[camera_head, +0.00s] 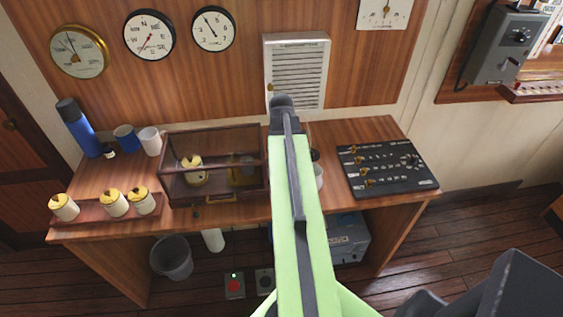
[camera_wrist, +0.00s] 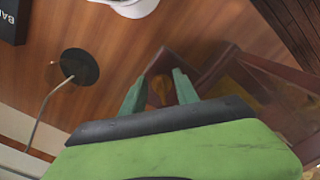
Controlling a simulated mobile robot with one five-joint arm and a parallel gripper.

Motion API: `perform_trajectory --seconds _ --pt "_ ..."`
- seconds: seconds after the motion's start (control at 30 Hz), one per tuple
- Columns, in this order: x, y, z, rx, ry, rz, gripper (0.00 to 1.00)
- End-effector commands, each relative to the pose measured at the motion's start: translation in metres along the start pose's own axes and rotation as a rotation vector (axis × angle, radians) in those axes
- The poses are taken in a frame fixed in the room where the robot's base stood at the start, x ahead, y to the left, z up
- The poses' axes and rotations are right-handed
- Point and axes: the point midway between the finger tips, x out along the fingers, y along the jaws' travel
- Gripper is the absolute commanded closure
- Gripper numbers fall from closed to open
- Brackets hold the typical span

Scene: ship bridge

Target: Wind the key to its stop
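I see no clear contact with the brass piece. In the head view my own green arm hides the gripper. The glazed wooden case (camera_head: 215,133) stands on the desk left of my arm, with a yellow-topped drum (camera_head: 193,177) inside.
Several yellow-lidded pots, including one at the left (camera_head: 64,208), stand on a wooden strip at the desk's front left. A blue flask (camera_head: 80,130) and mugs stand behind. A black switch panel (camera_head: 386,168) lies at right. A bin (camera_head: 172,258) is on the floor.

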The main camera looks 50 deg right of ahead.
Motion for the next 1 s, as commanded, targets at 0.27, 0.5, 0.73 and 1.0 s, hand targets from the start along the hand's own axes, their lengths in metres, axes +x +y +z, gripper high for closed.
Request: perform_trajectory --seconds 0.27,0.5,0.73,1.0 --pt "-0.030 0.000 0.000 0.000 0.000 0.000 0.64" --pt "-0.084 0.000 0.000 0.000 0.000 0.000 0.64" --pt "-0.135 0.000 0.000 0.001 0.000 0.000 0.64" --pt "-0.175 0.000 0.001 0.001 0.000 0.000 0.64"
